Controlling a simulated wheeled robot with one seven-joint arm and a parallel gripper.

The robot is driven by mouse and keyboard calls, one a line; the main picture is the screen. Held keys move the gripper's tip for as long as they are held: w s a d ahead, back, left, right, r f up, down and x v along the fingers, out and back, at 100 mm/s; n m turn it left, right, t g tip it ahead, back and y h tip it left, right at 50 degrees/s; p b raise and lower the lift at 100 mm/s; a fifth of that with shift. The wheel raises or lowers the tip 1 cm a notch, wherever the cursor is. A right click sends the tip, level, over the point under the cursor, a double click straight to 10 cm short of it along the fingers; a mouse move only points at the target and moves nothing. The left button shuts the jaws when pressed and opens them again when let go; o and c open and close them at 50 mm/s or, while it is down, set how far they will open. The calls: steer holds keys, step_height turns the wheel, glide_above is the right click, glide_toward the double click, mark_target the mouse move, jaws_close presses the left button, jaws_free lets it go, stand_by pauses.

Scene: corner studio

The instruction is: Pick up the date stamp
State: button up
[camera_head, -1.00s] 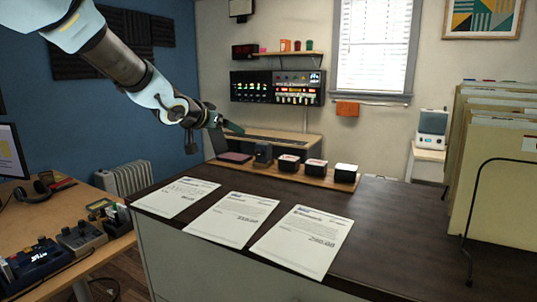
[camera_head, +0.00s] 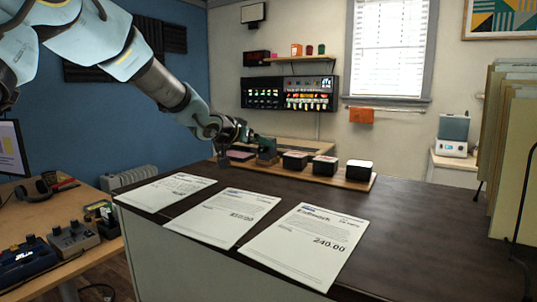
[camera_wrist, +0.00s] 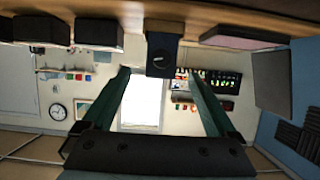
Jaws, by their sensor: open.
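The date stamp (camera_head: 266,158) is a small dark upright block on the wooden tray (camera_head: 341,181), at the left of a row of dark boxes. My gripper (camera_head: 262,141) is at its upper part in the head view and partly covers it. In the wrist view, which is upside down, the stamp (camera_wrist: 162,52) shows a round knob mark and lies ahead, between the lines of the two green fingers. My gripper (camera_wrist: 156,74) is open there, with nothing held between its fingers. Whether a fingertip touches the stamp cannot be told.
Three dark boxes with pale tops (camera_head: 295,161) (camera_head: 325,166) (camera_head: 359,170) stand to the stamp's right. A dark reddish pad (camera_head: 240,155) lies to its left. Several printed sheets (camera_head: 305,245) lie on the dark counter (camera_head: 420,225). Tall folders (camera_head: 515,160) stand at the right.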

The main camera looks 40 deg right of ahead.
mark_target(268, 151)
steer(key=p+x, duration=0.1)
steer(key=x, duration=0.7)
steer(key=shift+p, duration=0.4)
steer(key=shift+r, duration=0.1)
jaws_close()
